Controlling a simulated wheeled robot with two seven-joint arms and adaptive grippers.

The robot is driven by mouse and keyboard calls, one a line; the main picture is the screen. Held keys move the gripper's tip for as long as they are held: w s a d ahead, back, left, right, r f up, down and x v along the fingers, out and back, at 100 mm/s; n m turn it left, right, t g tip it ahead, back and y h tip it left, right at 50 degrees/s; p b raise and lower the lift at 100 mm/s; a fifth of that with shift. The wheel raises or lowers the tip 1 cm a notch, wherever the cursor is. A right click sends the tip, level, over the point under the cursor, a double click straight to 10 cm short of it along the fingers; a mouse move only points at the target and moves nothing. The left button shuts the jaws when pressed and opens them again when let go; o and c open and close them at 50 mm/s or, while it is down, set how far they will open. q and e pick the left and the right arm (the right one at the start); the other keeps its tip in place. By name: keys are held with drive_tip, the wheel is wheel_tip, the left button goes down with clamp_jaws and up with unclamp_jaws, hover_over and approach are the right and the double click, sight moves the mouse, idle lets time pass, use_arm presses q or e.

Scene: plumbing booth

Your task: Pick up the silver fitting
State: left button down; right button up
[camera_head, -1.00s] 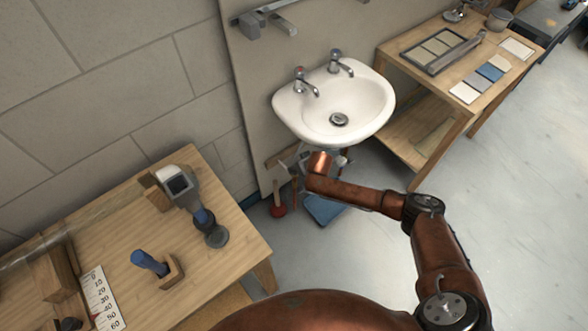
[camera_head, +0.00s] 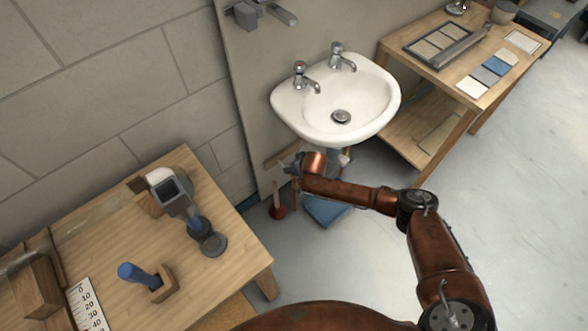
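A small silver metal piece (camera_head: 457,6) sits at the back of the right wooden table, cut by the top edge of the head view. It may be the silver fitting, but it is too small to tell. My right arm reaches in from the lower right, towards the underside of the sink. My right gripper (camera_head: 291,163) is a small grey shape past the copper wrist, below the sink's left side and far from the silver piece. Its fingers are too small and partly hidden to read. My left gripper is out of view.
A white sink (camera_head: 365,115) with two taps is on the wall panel. The right table (camera_head: 450,72) holds a sample tray and tiles. The left bench (camera_head: 110,234) holds a grey device (camera_head: 178,196) and a blue-handled tool (camera_head: 138,275). A plunger (camera_head: 278,210) stands below the sink.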

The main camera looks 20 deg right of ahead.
drive_tip(key=shift+f, duration=0.1)
drive_tip(key=shift+c, duration=0.5)
drive_tip(key=c, duration=1.1)
drive_tip(key=shift+w, duration=0.1)
clamp_jaws()
